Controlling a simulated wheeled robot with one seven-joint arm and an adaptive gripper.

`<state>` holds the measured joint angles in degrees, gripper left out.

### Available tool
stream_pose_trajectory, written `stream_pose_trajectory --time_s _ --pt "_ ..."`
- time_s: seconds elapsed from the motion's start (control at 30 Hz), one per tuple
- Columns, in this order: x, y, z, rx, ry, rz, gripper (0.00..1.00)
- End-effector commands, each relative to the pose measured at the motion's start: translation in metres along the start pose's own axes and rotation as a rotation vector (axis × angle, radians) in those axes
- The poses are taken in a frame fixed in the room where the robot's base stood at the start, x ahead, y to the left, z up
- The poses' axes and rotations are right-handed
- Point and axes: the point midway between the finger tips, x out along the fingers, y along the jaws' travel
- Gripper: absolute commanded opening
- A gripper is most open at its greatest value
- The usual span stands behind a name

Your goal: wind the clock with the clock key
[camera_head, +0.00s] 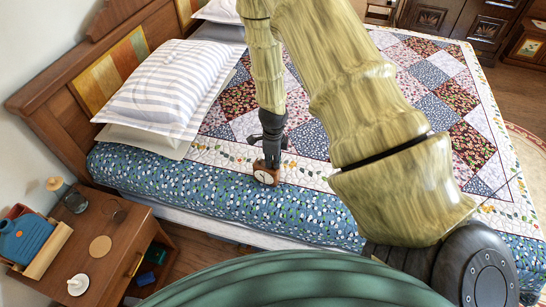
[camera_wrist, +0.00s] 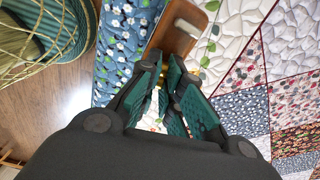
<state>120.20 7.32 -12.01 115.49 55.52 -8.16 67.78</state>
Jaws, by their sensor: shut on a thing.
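The clock (camera_head: 265,173) is a small brown wooden case with a pale round dial, and stands on the bed near its near edge. In the wrist view the clock (camera_wrist: 182,34) lies just beyond my fingertips, with a pale block-like part on it. My gripper (camera_head: 270,152) is directly behind and above the clock in the head view. Its green-padded fingers (camera_wrist: 164,76) are closed on a small brass-yellow piece, which looks like the clock key (camera_wrist: 166,70). The fingers hide most of the key. I cannot tell whether the key sits in the clock.
The bed has a patchwork quilt (camera_head: 440,95) and a striped pillow (camera_head: 165,85). A wooden nightstand (camera_head: 112,245) at the lower left holds a blue item (camera_head: 27,240), a dark jar and small round things. A green-striped basket (camera_wrist: 40,28) stands beside the bed in the wrist view.

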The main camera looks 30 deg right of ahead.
Motion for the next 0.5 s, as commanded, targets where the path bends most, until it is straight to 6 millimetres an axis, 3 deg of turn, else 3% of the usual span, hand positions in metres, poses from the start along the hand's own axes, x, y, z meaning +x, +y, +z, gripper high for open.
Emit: stream_pose_trajectory --time_s 0.5 --pt "0.0 0.0002 0.0001 0.056 0.0 0.0 0.0"
